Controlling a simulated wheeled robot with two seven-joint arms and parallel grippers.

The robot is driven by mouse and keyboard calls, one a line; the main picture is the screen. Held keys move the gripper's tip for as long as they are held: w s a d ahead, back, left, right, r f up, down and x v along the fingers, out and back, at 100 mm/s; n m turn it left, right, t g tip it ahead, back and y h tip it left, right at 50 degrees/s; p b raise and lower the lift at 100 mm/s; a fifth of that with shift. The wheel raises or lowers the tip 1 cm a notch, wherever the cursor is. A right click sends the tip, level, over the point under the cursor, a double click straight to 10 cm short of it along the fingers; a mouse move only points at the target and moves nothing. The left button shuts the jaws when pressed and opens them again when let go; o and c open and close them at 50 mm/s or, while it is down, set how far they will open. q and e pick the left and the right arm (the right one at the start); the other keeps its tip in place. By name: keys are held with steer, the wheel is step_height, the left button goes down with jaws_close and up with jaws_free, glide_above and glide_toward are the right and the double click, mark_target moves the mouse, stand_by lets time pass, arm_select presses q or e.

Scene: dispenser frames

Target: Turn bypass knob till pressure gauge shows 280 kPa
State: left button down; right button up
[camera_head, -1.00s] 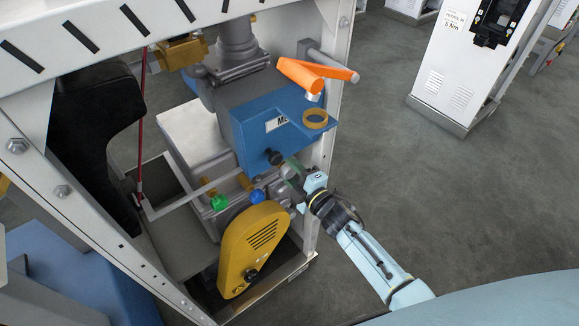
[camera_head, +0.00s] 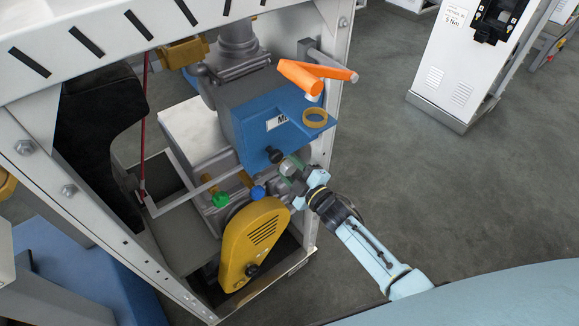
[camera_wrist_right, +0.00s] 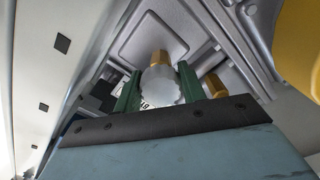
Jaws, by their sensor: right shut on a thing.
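A grey ribbed knob on a brass stem (camera_wrist_right: 160,86) sits between the two green fingers of my right gripper (camera_wrist_right: 157,90) in the wrist view. The fingers are shut on it from both sides. In the head view my right gripper (camera_head: 292,170) reaches in from the lower right, just below the blue housing, with the grey knob (camera_head: 287,168) at its fingertips. I cannot read any label on this knob. No pressure gauge face can be made out in either view. My left gripper is not in view.
A black knob (camera_head: 275,155), a blue knob (camera_head: 258,192) and a green knob (camera_head: 220,200) are close by. A yellow guard (camera_head: 252,245) lies below, and an orange handle (camera_head: 315,75) above. A white frame post surrounds the machinery; open floor lies right.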

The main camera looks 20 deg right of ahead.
steer(key=o, duration=1)
steer(key=shift+c, duration=0.2)
steer(key=shift+s, duration=0.25)
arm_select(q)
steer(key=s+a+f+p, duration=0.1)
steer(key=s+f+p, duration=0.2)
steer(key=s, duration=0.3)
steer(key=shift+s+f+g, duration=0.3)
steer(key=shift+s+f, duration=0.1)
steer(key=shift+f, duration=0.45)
arm_select(e)
steer(key=v, duration=1.3)
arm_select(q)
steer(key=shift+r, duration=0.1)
